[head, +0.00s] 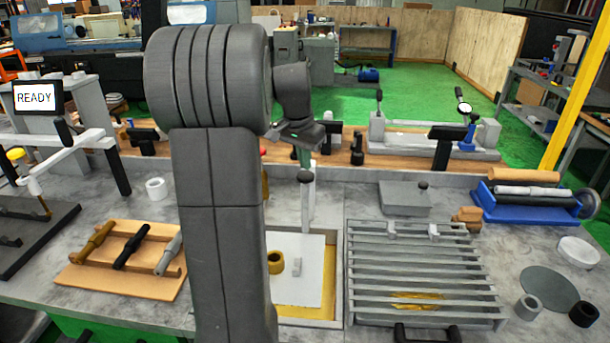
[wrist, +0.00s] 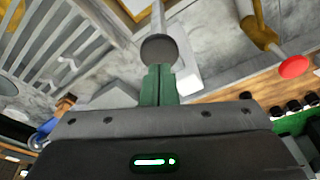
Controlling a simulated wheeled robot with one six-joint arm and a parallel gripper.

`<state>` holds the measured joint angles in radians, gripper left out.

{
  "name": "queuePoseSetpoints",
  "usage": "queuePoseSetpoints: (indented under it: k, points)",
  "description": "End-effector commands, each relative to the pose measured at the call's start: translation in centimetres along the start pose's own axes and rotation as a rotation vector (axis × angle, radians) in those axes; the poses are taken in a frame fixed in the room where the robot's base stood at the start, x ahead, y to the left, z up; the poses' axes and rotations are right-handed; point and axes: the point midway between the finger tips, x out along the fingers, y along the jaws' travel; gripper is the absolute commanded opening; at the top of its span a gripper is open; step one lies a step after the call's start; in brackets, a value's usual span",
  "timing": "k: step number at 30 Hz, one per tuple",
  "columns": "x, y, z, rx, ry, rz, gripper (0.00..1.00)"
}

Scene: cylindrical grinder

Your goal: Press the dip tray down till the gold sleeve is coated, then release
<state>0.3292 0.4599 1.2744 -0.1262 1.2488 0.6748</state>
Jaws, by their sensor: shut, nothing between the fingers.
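The dip tray (head: 309,268) is a white plate with a small block on it, set in a basin of gold liquid. Gold liquid shows along its right and front edges. The gold sleeve (head: 276,262) is a short ring standing on the plate. A grey upright post (head: 308,208) with a dark round knob (head: 306,177) rises behind the plate. My gripper (head: 304,163) is shut and empty, its green fingers pointing down just above the knob. In the wrist view the knob (wrist: 159,48) lies right at the fingertips (wrist: 158,70); I cannot tell whether they touch. My arm hides the basin's left side.
A slatted drain rack (head: 400,262) stands right of the basin, with gold liquid under its slats. A wooden board with handled tools (head: 124,261) lies at left. A blue stand with rollers (head: 528,203) is at right. A screen (head: 35,97) reads READY. A red knob (wrist: 293,66) shows in the wrist view.

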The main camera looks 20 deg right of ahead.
Motion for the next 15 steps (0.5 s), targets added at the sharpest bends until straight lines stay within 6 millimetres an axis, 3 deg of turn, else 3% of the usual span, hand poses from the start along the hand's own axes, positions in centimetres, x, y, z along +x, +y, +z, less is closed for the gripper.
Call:
queuePoseSetpoints:
  k: [15]
  points:
    - [2.1,0.0,0.4,0.0,-0.001,0.001,0.0]
